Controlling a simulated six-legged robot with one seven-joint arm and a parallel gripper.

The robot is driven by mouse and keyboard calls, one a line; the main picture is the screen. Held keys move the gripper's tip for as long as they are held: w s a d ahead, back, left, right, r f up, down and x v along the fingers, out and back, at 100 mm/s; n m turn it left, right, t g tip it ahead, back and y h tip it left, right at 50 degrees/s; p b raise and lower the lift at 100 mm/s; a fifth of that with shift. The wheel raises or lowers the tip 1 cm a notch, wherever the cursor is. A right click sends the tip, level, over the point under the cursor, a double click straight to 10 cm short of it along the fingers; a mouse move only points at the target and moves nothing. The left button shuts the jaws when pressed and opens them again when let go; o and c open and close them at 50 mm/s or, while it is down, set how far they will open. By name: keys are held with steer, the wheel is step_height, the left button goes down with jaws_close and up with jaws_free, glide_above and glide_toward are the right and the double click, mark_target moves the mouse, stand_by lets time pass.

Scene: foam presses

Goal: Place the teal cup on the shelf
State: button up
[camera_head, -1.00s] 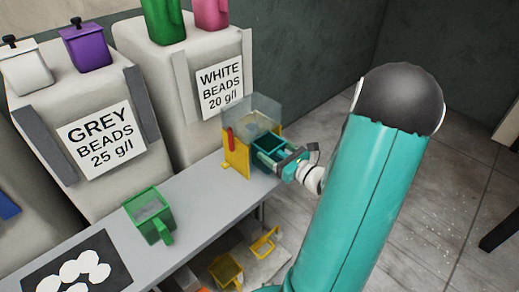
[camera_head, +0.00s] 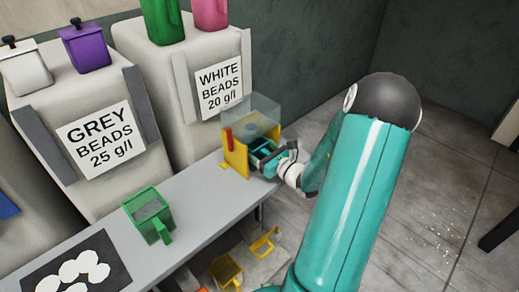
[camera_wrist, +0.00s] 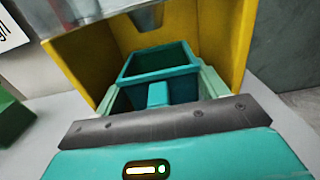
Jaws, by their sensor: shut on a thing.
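The teal cup (camera_wrist: 160,75) is a square, open-topped cup with a handle facing my gripper. It stands upright inside the yellow dispenser frame (camera_head: 236,156), under its clear hopper (camera_head: 252,115). My gripper (camera_wrist: 157,97) is shut on the teal cup, with the fingers on either side of its handle. In the head view the cup (camera_head: 263,150) is partly hidden by my gripper. The lower shelf (camera_head: 268,265) under the bench shows in part and holds yellow cups; its far side is hidden by my arm and the bench.
The grey bench (camera_head: 190,196) carries a green cup (camera_head: 149,215) and a dark mat with white discs at the front left.

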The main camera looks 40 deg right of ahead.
steer(key=o, duration=0.7)
steer(key=shift+f, duration=0.1)
